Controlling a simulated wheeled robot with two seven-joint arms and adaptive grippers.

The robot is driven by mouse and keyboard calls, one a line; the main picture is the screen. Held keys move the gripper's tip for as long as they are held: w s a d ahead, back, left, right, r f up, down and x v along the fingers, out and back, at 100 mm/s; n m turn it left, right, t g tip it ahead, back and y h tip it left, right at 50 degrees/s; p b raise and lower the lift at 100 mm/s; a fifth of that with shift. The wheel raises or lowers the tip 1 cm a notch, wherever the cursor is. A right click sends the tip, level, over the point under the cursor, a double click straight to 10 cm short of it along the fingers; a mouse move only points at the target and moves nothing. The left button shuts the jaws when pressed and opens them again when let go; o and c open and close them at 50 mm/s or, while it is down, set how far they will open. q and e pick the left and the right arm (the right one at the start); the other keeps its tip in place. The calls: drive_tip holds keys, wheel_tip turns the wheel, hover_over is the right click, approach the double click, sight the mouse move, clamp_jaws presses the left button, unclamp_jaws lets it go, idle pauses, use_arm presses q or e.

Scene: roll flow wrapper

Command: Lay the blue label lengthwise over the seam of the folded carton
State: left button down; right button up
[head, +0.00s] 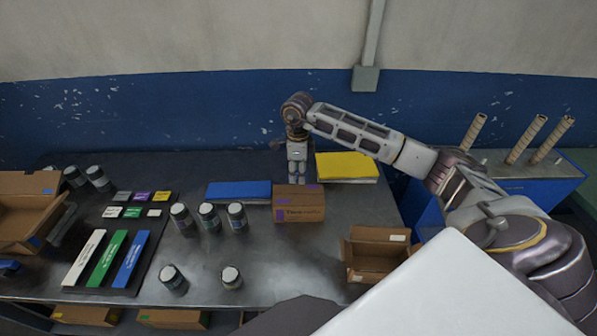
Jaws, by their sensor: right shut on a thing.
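The carton (298,209) is a closed brown box with purple print on its front, in the middle of the table. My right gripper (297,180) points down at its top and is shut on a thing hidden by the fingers. Purple-blue patches (314,187) show on the carton top on both sides of the fingers. I cannot tell if they are a label or print, and the seam is not clear. A long blue strip (130,258) with white lettering lies at the left, beside a green strip (107,258) and a white strip (84,257). My left gripper is not in view.
Several dark jars (208,217) with pale lids stand left of the carton. A blue pad (238,191) and a yellow pad (347,167) lie behind it. Open cartons stand at the right (373,258) and far left (22,215). Small coloured tiles (140,197) lie at the left.

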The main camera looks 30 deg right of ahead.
drive_tip(key=shift+s+d, duration=0.1)
drive_tip(key=shift+d, duration=0.1)
drive_tip(key=shift+n, duration=0.3)
drive_tip(key=shift+a, duration=0.15)
drive_tip(key=shift+n, duration=0.4)
drive_tip(key=shift+f, duration=0.15)
